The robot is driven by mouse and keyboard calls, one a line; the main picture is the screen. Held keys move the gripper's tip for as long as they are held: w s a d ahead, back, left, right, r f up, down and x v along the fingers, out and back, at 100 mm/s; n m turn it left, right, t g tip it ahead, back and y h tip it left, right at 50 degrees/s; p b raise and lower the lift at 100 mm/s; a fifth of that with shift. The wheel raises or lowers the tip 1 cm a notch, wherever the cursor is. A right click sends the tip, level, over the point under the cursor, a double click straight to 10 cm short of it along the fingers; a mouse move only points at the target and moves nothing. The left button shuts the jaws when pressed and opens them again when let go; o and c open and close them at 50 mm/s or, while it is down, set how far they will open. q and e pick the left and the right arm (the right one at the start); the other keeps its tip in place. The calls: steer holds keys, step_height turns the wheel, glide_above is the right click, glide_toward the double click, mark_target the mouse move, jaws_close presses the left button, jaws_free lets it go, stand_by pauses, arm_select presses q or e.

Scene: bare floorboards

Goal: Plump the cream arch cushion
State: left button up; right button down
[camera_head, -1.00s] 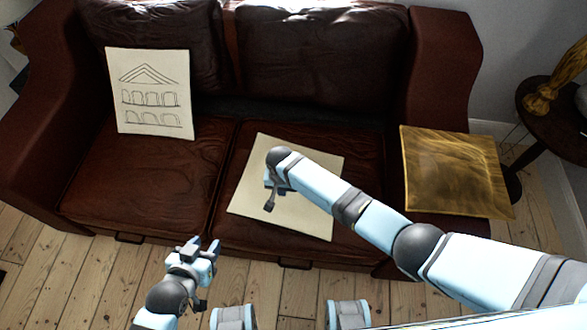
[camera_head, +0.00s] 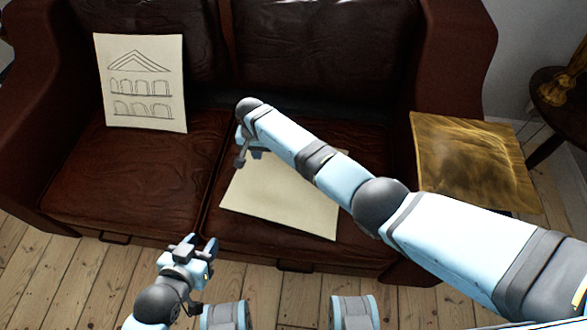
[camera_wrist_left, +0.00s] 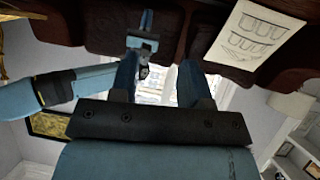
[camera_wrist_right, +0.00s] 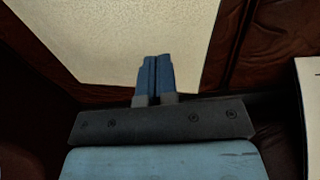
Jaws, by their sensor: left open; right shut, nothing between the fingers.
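The cream cushion with a line drawing of arches and a gable (camera_head: 142,82) stands upright against the backrest on the left seat; it also shows in the left wrist view (camera_wrist_left: 250,38). A plain cream cushion (camera_head: 290,205) lies flat on the right seat, partly hidden by my right arm. My right gripper (camera_head: 240,160) is shut and empty by this cushion's back left corner. In the right wrist view its fingertips (camera_wrist_right: 155,62) overlap the edge of the plain cream surface (camera_wrist_right: 110,30); contact cannot be told. My left gripper (camera_head: 198,243) is open and empty, low in front of the sofa.
The dark red leather sofa (camera_head: 125,185) has two seats and wide arms. A shiny gold cushion (camera_head: 470,160) lies on its right arm. A dark side table (camera_head: 555,115) with a gold object stands at the right. Bare floorboards (camera_head: 100,285) lie in front.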

mark_target(261, 171)
stand_by(0.4)
steer(key=shift+f+b, duration=0.7)
steer(key=shift+f, duration=0.2)
steer(key=shift+f+b, duration=1.1)
steer(key=shift+f, duration=0.4)
steer(key=shift+f+b, duration=0.7)
steer(key=shift+f, duration=0.15)
steer(key=shift+f+b, duration=0.45)
steer(key=shift+f, duration=0.15)
arm_select(q)
steer(key=shift+w+d+r+t+h, duration=0.35)
steer(key=shift+w+d+t+h, duration=0.25)
steer(key=shift+d+t, duration=0.15)
arm_select(e)
steer(key=shift+f, duration=0.2)
arm_select(q)
steer(key=shift+f+b, duration=0.6)
steer(key=shift+b, duration=0.05)
arm_select(e)
steer(key=shift+f, duration=0.7)
